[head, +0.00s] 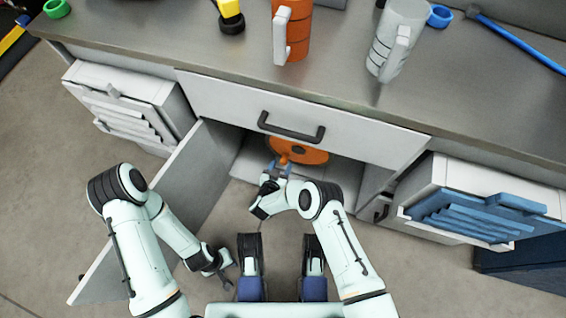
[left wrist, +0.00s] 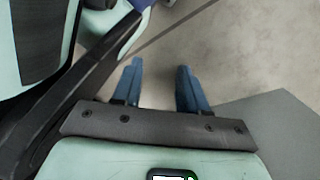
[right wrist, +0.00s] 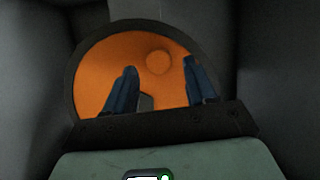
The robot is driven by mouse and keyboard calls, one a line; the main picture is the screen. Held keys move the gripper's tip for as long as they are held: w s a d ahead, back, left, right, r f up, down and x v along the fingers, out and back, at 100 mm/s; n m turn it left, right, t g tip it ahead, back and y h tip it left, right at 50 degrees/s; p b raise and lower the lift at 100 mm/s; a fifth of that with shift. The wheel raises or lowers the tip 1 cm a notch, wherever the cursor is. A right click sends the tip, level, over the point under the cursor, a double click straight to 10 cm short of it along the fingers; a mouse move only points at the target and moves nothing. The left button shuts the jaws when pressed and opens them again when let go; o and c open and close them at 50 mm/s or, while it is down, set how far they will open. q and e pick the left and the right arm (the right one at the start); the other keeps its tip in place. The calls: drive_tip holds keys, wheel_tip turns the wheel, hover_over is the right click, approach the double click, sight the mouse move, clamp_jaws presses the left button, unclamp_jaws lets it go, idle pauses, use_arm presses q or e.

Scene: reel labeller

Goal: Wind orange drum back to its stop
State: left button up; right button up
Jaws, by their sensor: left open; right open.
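The orange drum (head: 312,153) sits inside the open cabinet under the drawer, partly hidden by the drawer front and my right arm. In the right wrist view the drum's orange face (right wrist: 105,65) fills a dark round rim. It carries a round orange knob (right wrist: 158,62) right of centre and a small grey piece (right wrist: 147,103) low down. My right gripper (head: 278,168) is open in front of the drum. Its fingers (right wrist: 158,80) overlap the face on either side below the knob; I cannot tell whether they touch it. My left gripper (head: 226,272) is open and empty, low over the floor.
The open cabinet door (head: 165,190) stands between the cabinet and my left arm. A closed drawer with a black handle (head: 291,128) is just above my right gripper. An orange mug-like thing (head: 297,35) and a grey one (head: 396,40) stand on the counter (head: 340,75).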

use_arm(q)
drive_tip(key=shift+s+a+f+g+b, duration=0.1)
drive_tip(key=shift+s+f+g+b, duration=0.15)
drive_tip(key=shift+s, duration=0.35)
drive_tip(key=shift+s+a+f+g+b, duration=0.15)
drive_tip(key=shift+s+f, duration=0.1)
drive_tip(key=shift+s, duration=0.3)
use_arm(e)
drive_tip(key=shift+x, duration=1.45)
use_arm(q)
drive_tip(key=shift+d, duration=0.1)
